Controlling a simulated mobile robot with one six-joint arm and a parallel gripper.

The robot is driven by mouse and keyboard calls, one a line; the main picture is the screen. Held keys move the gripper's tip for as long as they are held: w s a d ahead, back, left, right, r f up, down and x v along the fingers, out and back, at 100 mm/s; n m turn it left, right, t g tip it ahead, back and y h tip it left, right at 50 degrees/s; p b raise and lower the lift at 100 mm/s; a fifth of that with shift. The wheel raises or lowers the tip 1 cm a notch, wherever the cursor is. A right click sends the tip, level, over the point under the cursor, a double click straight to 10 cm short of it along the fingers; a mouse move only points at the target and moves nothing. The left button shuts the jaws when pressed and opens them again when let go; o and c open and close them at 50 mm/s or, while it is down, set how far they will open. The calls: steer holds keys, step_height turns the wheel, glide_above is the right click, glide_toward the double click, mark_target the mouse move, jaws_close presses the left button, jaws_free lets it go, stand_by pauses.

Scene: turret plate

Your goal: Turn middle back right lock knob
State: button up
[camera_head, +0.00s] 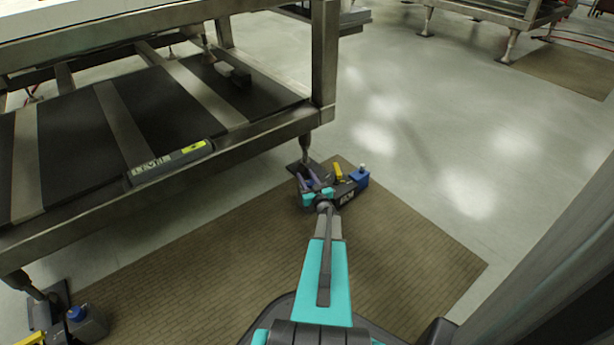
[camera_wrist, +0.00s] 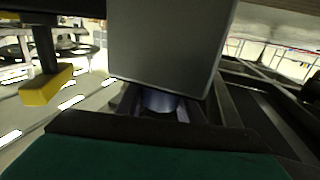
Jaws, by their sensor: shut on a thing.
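The foot unit with the lock parts sits on the floor at the near right leg of the metal table (camera_head: 240,135). My gripper (camera_head: 309,180) reaches into this unit, low down beside the leg. In the wrist view my gripper (camera_wrist: 158,101) is shut on the lock knob, a rounded lavender-grey piece (camera_wrist: 160,102) below a large grey block (camera_wrist: 165,45). The knob's far side and its turn angle are hidden. A yellow handle (camera_head: 338,172) stands right of my gripper; it also shows in the wrist view (camera_wrist: 46,85), apart from the fingers.
A blue-capped box (camera_head: 359,177) stands right of the yellow handle. Another foot unit (camera_head: 70,318) with a blue knob is at the lower left. The table edge and leg (camera_head: 325,60) rise close by. A brown mat (camera_head: 410,260) and open floor lie to the right.

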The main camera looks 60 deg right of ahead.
steer(key=shift+w+a+r+n+t+y+p, duration=0.15)
steer(key=shift+n+t+y+p, duration=0.5)
steer(key=shift+p, duration=1.05)
steer(key=shift+w+r+n+t+y+p, duration=0.1)
steer(key=shift+n+t+y+p, duration=0.15)
steer(key=shift+n+y+p, duration=0.8)
steer(key=shift+a+f+t+y+p, duration=0.3)
steer(key=shift+y+p, duration=0.4)
steer(key=shift+p, duration=0.6)
steer(key=o, duration=1.1)
steer(key=shift+c, duration=0.2)
steer(key=shift+s+a, duration=0.1)
steer(key=shift+s, duration=0.05)
steer(key=p+v, duration=0.3)
steer(key=v, duration=1)
steer(key=shift+s+r, duration=0.15)
steer(key=shift+s, duration=0.1)
